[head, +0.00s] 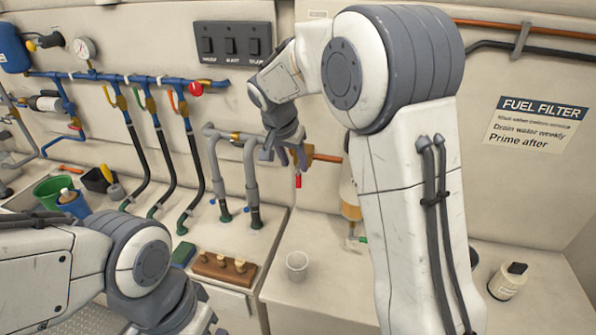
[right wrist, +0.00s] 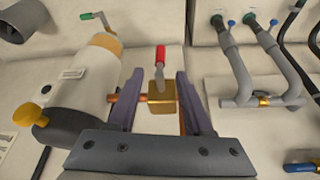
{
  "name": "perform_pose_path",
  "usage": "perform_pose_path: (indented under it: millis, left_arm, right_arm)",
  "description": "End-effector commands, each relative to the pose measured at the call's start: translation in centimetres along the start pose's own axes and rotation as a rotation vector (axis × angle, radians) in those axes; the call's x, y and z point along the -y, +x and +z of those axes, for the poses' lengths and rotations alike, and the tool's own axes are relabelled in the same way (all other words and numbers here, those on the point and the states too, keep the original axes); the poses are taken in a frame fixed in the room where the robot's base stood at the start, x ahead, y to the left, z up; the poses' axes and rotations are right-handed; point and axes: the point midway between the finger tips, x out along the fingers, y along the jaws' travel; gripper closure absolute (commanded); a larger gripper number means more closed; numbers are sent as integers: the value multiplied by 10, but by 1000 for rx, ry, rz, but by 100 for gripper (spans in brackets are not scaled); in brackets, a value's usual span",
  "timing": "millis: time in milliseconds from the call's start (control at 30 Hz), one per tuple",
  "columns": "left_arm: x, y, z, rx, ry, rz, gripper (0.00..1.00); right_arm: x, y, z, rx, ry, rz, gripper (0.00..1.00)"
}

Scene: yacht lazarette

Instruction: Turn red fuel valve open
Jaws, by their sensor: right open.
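The fuel valve has a brass body (right wrist: 163,97) on a copper pipe and a lever with a red grip (right wrist: 160,56). In the head view the red grip (head: 298,181) hangs down just below my right gripper (head: 291,160), which hides most of the valve body. In the right wrist view my right gripper (right wrist: 157,84) is open, with one finger on each side of the brass body and lever. I cannot tell whether either finger touches. My left gripper (head: 204,318) is low at the bottom edge, partly cut off, and its jaw opening is unclear.
A white filter cylinder (right wrist: 85,95) with a yellow knob stands close beside the valve. Grey pipes (head: 250,170) rise on the other side. A clear cup (head: 297,266) and a wooden block (head: 224,268) with pegs sit below. A white jar (head: 507,281) is at right.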

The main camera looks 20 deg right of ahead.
Motion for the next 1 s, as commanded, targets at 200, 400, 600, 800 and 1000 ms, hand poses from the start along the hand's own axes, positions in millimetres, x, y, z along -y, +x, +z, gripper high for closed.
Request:
perform_pose_path:
  millis: [200,400,600,800,1000]
  left_arm:
    - [-1,-16,-1,0,3,0,0]
    - [-2,-24,-1,0,4,0,0]
    - [-2,-25,-1,0,5,0,0]
    - [-2,-25,-1,0,5,0,0]
    - [-2,-25,-1,0,5,0,0]
  right_arm:
    - [-1,41,1,5,-3,4,49]
    - [0,69,1,3,-4,1,49]
    - [0,81,1,2,-3,-2,49]
    - [0,81,2,2,-4,-2,49]
    - [0,81,2,2,-4,-2,100]
